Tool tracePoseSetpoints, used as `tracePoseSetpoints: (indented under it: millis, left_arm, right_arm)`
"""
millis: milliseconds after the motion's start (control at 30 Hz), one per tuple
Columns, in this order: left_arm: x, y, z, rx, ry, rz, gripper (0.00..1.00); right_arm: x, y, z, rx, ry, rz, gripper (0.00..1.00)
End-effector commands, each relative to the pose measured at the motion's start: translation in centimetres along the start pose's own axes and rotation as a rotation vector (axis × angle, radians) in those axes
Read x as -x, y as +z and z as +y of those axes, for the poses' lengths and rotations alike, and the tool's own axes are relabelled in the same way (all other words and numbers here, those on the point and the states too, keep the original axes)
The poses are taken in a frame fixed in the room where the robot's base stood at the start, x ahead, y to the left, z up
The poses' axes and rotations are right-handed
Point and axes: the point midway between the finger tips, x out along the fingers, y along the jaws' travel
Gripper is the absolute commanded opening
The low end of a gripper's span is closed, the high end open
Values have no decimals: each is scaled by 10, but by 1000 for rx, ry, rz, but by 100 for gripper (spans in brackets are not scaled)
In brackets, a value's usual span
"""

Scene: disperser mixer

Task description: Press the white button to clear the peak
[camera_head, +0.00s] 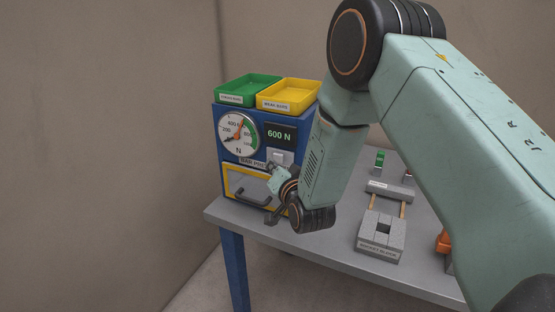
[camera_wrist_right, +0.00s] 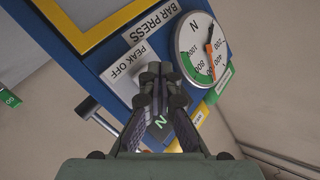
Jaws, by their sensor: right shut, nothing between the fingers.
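The blue press box (camera_head: 216,143) stands on the grey table. A white button (camera_head: 283,156) sits on its front below the dark display (camera_head: 280,135), which reads 600 N. In the wrist view the button (camera_wrist_right: 147,72) is beside the PEAK OFF label (camera_wrist_right: 127,67), partly covered by my fingers. My right gripper (camera_head: 272,170) is shut and empty, with its fingertips (camera_wrist_right: 156,72) at the button; I cannot tell whether they touch. My left gripper is not in view.
Green (camera_head: 249,89) and yellow (camera_head: 290,94) trays sit on top of the box. A yellow-framed door with a dark handle (camera_head: 249,197) is below the button. A grey block fixture (camera_head: 379,246) stands on the table (camera_head: 320,257) at right.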

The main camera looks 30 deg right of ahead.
Motion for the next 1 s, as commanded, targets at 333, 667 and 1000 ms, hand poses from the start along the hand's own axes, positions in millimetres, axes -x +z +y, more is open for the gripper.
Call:
tracePoseSetpoints:
  millis: [333,667,1000]
  left_arm:
    - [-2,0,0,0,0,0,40]
    - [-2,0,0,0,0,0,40]
    - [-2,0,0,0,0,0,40]
  right_arm:
    - [-5,-4,4,0,1,1,0]
    - [-6,-4,4,0,0,0,0]
    - [-8,-6,6,0,0,0,0]
